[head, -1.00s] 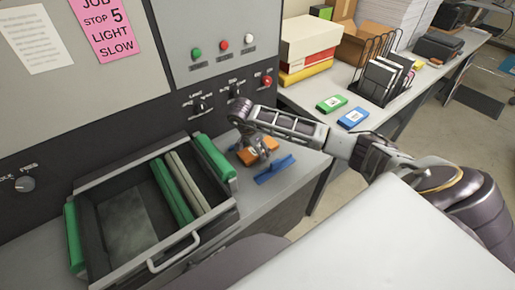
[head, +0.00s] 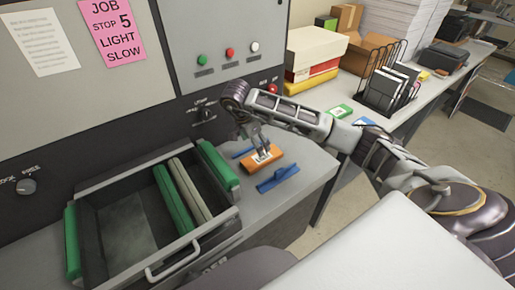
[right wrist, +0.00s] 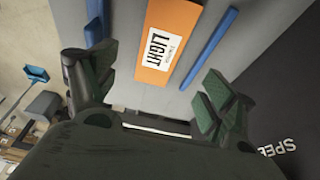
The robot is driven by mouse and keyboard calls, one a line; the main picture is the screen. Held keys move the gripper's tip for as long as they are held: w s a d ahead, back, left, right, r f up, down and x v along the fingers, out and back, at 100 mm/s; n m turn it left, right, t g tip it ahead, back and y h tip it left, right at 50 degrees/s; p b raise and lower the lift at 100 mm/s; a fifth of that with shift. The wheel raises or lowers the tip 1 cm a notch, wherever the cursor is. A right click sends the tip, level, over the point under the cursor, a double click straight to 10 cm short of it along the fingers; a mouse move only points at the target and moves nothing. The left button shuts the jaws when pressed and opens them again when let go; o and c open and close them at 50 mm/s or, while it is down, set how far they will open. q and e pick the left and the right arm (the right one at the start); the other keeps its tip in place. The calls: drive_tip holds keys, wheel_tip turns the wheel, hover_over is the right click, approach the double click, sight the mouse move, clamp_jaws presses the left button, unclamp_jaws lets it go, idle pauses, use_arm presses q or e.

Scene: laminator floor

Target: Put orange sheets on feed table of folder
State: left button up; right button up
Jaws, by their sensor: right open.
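An orange pack (head: 274,161) with a white label lies flat on the grey feed table (head: 303,178), between two blue guides (head: 279,178). It also shows in the right wrist view (right wrist: 150,62), where the label reads LIGHT. A blue guide (right wrist: 206,47) runs along its right side there, apart from it. My right gripper (head: 262,145) is just above the pack in the head view. In the right wrist view its fingers (right wrist: 150,92) are spread wide and empty, with the pack beyond them. My left gripper is not in view.
A dark open tray (head: 120,222) with green and grey bars and a front handle stands left of the pack. The control panel (head: 220,45) rises behind. A side table at right holds a green pack (head: 339,111), a blue pack (head: 366,123), boxes and a wire rack (head: 386,85).

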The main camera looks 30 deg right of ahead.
drive_tip(key=shift+v, duration=1.05)
